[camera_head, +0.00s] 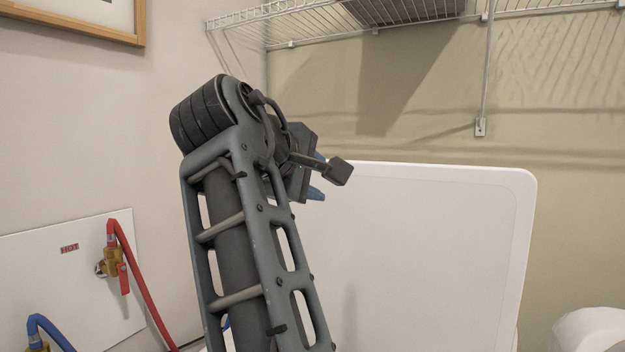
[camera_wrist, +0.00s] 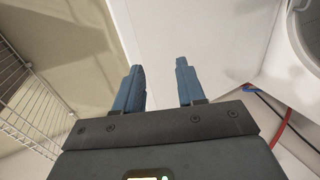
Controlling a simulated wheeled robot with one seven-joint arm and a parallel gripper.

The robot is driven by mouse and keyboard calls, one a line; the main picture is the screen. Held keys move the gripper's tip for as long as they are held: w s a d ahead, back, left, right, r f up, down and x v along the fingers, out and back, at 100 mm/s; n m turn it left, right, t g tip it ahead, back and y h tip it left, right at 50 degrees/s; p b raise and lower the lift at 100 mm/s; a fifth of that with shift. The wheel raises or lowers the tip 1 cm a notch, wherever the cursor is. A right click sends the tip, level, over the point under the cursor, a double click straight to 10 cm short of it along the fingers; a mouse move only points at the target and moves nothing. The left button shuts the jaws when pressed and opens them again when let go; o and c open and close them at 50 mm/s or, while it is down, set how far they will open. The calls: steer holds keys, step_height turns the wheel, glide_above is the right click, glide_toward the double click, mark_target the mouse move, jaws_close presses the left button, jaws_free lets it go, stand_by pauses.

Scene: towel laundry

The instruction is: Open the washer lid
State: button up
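The white washer lid (camera_head: 430,260) stands raised, close to upright, in front of the back wall in the head view. Its white face also fills the upper middle of the wrist view (camera_wrist: 215,35). My gripper (camera_head: 318,178) is in front of the lid's upper left part, partly hidden behind my own arm. In the wrist view my gripper (camera_wrist: 160,66) has its two blue fingers apart with nothing between them. The fingers point toward the lid's face; I cannot tell whether they touch it. Part of a round washer opening (camera_wrist: 310,28) shows at the right edge of the wrist view.
A wire shelf (camera_head: 400,18) hangs above the lid. A red hose (camera_head: 140,285) and a blue hose (camera_head: 48,328) run from a wall panel at the left. A white rounded object (camera_head: 592,330) stands at the lower right. A framed picture (camera_head: 140,25) hangs upper left.

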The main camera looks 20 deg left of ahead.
steer(key=v, duration=0.7)
steer(key=shift+s+r, duration=0.15)
steer(key=shift+s, duration=0.2)
